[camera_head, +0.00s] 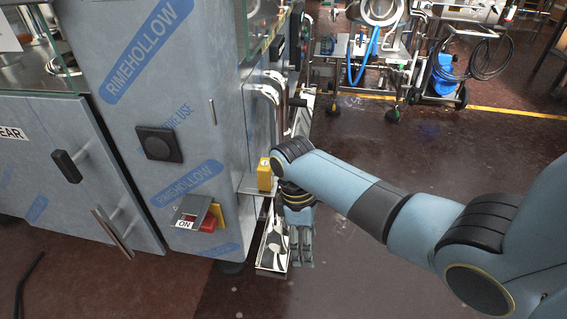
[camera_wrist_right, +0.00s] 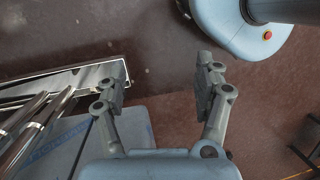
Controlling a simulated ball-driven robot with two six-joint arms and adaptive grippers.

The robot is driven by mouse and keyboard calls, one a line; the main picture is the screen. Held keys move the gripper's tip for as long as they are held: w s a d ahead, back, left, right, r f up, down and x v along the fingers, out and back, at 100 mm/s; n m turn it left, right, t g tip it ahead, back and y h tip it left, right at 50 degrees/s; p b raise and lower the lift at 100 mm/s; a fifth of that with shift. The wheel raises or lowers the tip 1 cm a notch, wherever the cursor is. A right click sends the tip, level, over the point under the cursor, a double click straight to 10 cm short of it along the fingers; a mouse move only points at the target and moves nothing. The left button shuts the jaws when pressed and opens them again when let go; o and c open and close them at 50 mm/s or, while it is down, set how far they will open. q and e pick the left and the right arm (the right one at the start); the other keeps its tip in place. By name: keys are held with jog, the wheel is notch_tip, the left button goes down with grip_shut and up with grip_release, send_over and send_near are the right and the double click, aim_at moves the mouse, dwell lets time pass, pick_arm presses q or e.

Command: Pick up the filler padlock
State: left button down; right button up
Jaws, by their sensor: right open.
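A small yellow block (camera_head: 264,174) stands on a narrow ledge on the side of the blue-wrapped filler machine (camera_head: 190,110); it may be the padlock, but its shape is too small to be sure. A red part (camera_head: 208,223) sits lower on the machine front, by a yellow plate and an ON label. My right gripper (camera_head: 302,262) points down just right of the ledge, below the yellow block and apart from it. In the right wrist view its fingers (camera_wrist_right: 163,78) are spread, with only floor between them. My left gripper is not in view.
A long metal tray (camera_head: 272,255) runs low beside the machine, close to my right gripper; its edge shows in the right wrist view (camera_wrist_right: 60,82). Pipes and handles (camera_head: 268,90) stick out above the ledge. A wheeled cart (camera_head: 395,75) stands at the back. The floor to the right is clear.

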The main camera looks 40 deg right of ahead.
aim_at(265, 163)
jog(key=w+r+t+p, duration=0.1)
jog(key=w+r, duration=0.3)
jog(key=r, duration=0.3)
jog(key=w+r+p, duration=0.1)
jog(key=w+r, duration=0.4)
jog(key=r, duration=0.2)
jog(key=w+r+n+t+p, duration=0.1)
jog(key=w+r, duration=0.3)
jog(key=r, duration=0.4)
jog(key=shift+w+d+t+p, duration=0.1)
jog(key=shift+w+t+p, duration=0.25)
jog(key=shift+p, duration=0.25)
jog(key=shift+w+r, duration=0.2)
jog(key=shift+w, duration=0.2)
notch_tip(265, 163, down, 6)
jog(key=shift+w+r+b, duration=0.1)
jog(key=shift+r+b, duration=0.15)
jog(key=shift+b, duration=0.2)
notch_tip(265, 163, down, 5)
jog(key=shift+d+r+b, duration=0.1)
jog(key=shift+d+b, duration=0.05)
jog(key=shift+b, duration=0.25)
jog(key=shift+c, duration=0.6)
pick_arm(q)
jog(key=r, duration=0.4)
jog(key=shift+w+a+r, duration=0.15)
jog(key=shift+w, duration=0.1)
pick_arm(e)
jog(key=c, duration=1.2)
jog(key=shift+c, duration=0.2)
